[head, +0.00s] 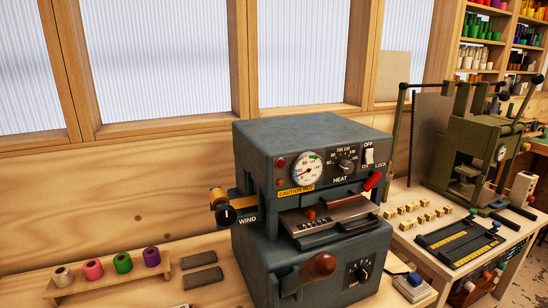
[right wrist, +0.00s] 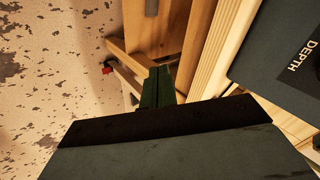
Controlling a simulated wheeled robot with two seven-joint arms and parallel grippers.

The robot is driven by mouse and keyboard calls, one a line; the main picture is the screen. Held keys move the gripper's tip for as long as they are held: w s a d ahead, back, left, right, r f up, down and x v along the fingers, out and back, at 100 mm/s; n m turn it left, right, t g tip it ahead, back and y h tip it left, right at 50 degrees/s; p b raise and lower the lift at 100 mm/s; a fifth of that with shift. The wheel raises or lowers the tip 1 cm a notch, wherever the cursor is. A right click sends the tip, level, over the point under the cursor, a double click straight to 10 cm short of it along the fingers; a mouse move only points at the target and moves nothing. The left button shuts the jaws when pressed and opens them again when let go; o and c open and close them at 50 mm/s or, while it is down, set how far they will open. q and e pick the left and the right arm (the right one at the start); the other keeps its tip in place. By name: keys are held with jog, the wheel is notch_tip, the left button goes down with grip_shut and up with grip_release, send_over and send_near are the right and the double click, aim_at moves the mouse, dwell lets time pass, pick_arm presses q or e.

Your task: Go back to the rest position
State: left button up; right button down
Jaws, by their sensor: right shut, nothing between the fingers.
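My right gripper (right wrist: 157,88) shows in the right wrist view as two dark green fingers closed together, with nothing between them. It hangs beside the wooden bench frame, with the worn floor below and to the left. A dark panel marked DEPTH (right wrist: 295,60) is to its right. Neither gripper shows in the head view, and my left gripper is in no view. The grey hot-foil machine (head: 255,170) stands on the bench in the middle of the head view, clear of any gripper there.
Several coloured foil rolls (head: 122,263) stand on a wooden rack at the lower left, beside two dark blocks (head: 201,267). A green press (head: 475,150) and brass type blocks (head: 420,215) are on the right bench. The pale floor (right wrist: 50,90) is open.

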jog(key=s+a+f+n+g+h, duration=0.1)
jog(key=s+a+f+n+g, duration=0.15)
jog(key=s+f, duration=0.75)
jog(key=s+a+f+n+g, duration=0.1)
jog(key=s+a+f+n, duration=0.2)
jog(key=s, duration=0.6)
jog(key=s+a+f+n+g, duration=0.2)
jog(key=s+a+f+n, duration=0.2)
jog(key=s, duration=0.6)
jog(key=s+a+f+n+g+h+b, duration=0.1)
jog(key=s+a+f+n, duration=0.2)
jog(key=s+a+f, duration=0.2)
jog(key=s+f, duration=0.2)
jog(key=s, duration=0.2)
jog(key=shift+s+a+f+n, duration=0.25)
jog(key=shift+s+f+n, duration=0.1)
jog(key=shift+g, duration=0.25)
